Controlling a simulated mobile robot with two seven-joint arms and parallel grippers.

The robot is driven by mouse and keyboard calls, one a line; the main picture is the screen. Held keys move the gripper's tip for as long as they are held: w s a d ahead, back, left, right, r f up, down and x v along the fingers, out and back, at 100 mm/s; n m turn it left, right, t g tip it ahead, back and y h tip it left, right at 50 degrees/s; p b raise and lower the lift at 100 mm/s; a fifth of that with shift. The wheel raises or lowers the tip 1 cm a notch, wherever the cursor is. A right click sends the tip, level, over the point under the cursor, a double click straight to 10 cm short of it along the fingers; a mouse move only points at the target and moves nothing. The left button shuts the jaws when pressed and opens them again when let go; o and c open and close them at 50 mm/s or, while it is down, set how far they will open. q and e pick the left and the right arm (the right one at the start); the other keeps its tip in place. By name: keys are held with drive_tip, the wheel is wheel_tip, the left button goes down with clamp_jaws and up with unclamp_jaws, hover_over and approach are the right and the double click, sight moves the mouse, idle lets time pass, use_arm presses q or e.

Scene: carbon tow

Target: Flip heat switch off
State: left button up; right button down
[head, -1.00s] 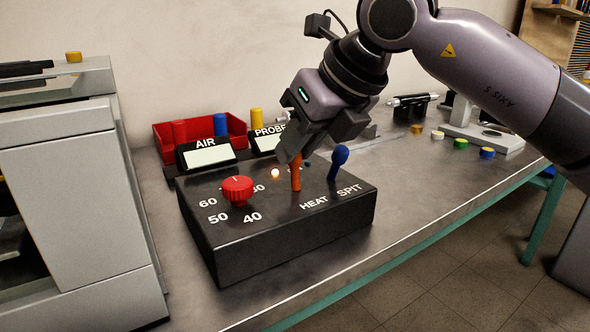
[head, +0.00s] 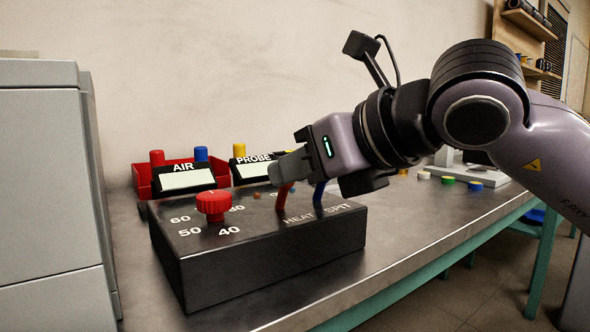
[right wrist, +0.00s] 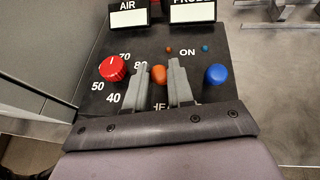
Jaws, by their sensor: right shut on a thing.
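The black control box (head: 260,257) stands on the metal bench. Its heat switch is an orange-red lever (head: 281,198) above the HEAT label, leaning a little. My right gripper (head: 282,168) reaches in from the right and is shut on the top of this lever. In the right wrist view the lever's orange knob (right wrist: 158,75) shows between the two grey fingers. The small orange lamp (right wrist: 169,49) near the ON label looks unlit. The blue SPIT lever (head: 319,193) stands just right of the heat switch, its top hidden behind my gripper. My left gripper is not in view.
A red dial (head: 213,204) sits left of the levers. AIR (head: 188,179) and PROBE (head: 252,170) displays stand behind the box, with a red bin (head: 142,181) at the back. A grey machine (head: 45,190) stands close on the left. Coloured caps lie at the right.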

drive_tip(key=shift+r, duration=0.1)
idle(0.3)
drive_tip(key=c, duration=1)
unclamp_jaws()
use_arm(q)
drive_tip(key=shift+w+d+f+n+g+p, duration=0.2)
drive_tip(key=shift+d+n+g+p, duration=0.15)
drive_tip(key=shift+p, duration=0.4)
use_arm(e)
drive_tip(key=v, duration=0.7)
drive_tip(key=shift+s, duration=0.1)
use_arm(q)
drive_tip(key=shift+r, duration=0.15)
